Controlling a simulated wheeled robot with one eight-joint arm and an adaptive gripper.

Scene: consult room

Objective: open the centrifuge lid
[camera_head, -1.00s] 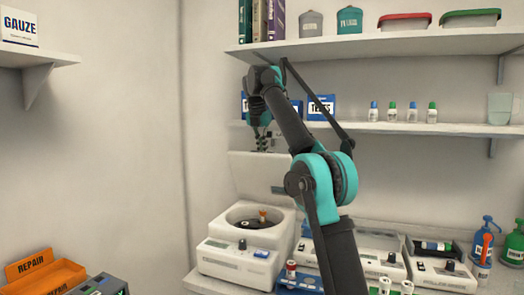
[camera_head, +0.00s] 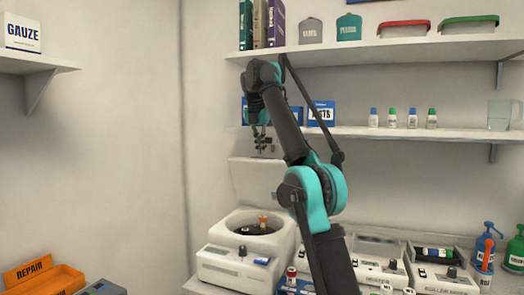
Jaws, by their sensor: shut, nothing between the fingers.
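The white centrifuge (camera_head: 240,266) stands on the counter left of my arm. Its lid (camera_head: 258,182) is raised, tilted up at the back, and the round bowl (camera_head: 245,228) shows with a dark rotor and an orange-capped piece in it. My gripper (camera_head: 263,147) is small in view, above and behind the bowl, just over the lid's top edge. It is shut and empty. I cannot tell whether it touches the lid. My arm hides the right part of the lid.
A shelf (camera_head: 400,132) with small bottles and boxes runs close behind my gripper, and a higher shelf (camera_head: 390,46) hangs above it. Other devices (camera_head: 440,275) and spray bottles stand right on the counter. An orange bin (camera_head: 55,280) is at lower left.

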